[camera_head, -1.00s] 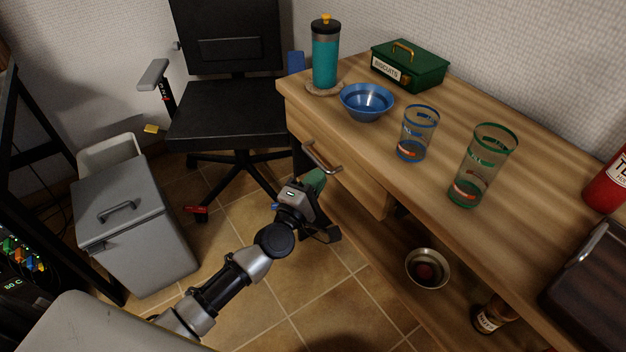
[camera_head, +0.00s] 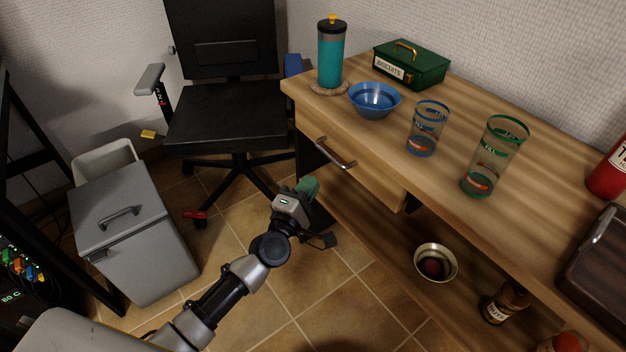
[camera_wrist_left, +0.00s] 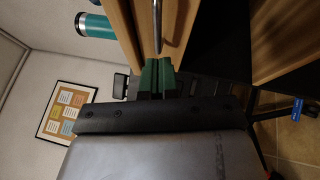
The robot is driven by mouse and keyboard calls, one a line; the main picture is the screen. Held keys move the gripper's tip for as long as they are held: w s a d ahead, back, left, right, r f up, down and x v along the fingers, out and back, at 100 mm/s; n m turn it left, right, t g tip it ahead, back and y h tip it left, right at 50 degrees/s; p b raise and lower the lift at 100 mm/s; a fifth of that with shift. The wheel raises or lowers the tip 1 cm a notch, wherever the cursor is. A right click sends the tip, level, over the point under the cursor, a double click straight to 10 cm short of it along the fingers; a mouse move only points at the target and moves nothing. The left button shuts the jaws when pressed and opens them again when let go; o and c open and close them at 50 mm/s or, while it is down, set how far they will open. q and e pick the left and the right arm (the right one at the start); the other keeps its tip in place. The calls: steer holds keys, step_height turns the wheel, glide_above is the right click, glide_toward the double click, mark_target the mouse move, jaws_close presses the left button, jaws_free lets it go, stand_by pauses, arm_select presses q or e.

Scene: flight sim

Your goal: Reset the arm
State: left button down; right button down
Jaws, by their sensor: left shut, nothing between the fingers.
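My left arm comes in from the bottom left in the head view. Its gripper (camera_head: 309,186) is in front of the wooden desk (camera_head: 455,155), near the drawer handle (camera_head: 335,153) and apart from it. The green fingers are together and empty; they also show shut in the left wrist view (camera_wrist_left: 156,77), with the handle (camera_wrist_left: 174,25) beyond them. The drawer (camera_head: 365,178) stands slightly out from the desk front. My right gripper is not in view.
On the desk are a teal bottle (camera_head: 331,55), a blue bowl (camera_head: 374,99), two glasses (camera_head: 428,128) (camera_head: 495,157) and a green biscuit tin (camera_head: 411,64). A black chair (camera_head: 228,110) and a grey bin (camera_head: 130,225) stand left. Below the desk are a bowl (camera_head: 435,263) and a brown bottle (camera_head: 505,302).

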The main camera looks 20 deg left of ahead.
arm_select(q)
steer(key=v, duration=0.8)
steer(key=shift+d, duration=0.2)
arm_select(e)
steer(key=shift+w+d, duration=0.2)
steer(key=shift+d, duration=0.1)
arm_select(q)
steer(key=shift+s+f, duration=0.15)
